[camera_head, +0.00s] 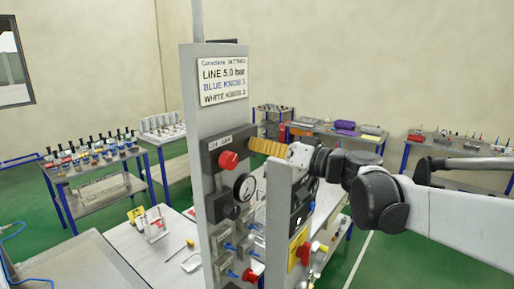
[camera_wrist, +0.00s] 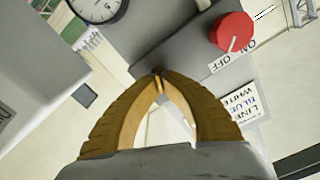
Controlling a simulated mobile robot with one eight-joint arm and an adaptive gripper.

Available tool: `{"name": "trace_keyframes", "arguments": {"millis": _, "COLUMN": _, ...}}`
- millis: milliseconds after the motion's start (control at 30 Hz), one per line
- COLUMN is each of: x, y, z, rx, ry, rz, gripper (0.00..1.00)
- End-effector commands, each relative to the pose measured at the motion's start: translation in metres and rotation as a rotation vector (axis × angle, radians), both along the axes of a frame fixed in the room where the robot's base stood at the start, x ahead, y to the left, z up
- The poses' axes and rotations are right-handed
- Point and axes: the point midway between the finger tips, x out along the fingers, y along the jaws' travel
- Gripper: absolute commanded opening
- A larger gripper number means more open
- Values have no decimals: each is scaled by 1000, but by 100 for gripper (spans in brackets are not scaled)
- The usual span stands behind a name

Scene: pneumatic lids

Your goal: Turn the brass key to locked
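My gripper (camera_head: 253,145) has yellow ribbed fingers and reaches in from the right to the grey control box (camera_head: 212,150) on the upright panel. Its tips are at the box's right side, to the right of the red knob (camera_head: 228,160). In the wrist view the fingers (camera_wrist: 158,76) arch inward and their tips come together at the grey box. A small dark spot shows right at the tips. I cannot make out the brass key; it may be hidden at the fingertips. I cannot tell whether anything is pinched there.
A gauge (camera_head: 244,187) and black knob (camera_head: 233,211) sit below the red knob. A sign (camera_head: 223,81) is above. A second grey post (camera_head: 279,215) stands close below my gripper. Blue valves and a lower red knob (camera_head: 249,276) are further down. Benches (camera_head: 98,171) stand behind.

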Motion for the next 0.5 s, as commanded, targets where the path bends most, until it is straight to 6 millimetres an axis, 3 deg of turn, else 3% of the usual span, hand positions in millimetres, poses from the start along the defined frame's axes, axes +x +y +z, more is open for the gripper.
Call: {"name": "trace_keyframes", "arguments": {"millis": 500, "x": 1, "y": -1, "z": -1, "rx": 193, "ry": 246, "rz": 0, "gripper": 0}}
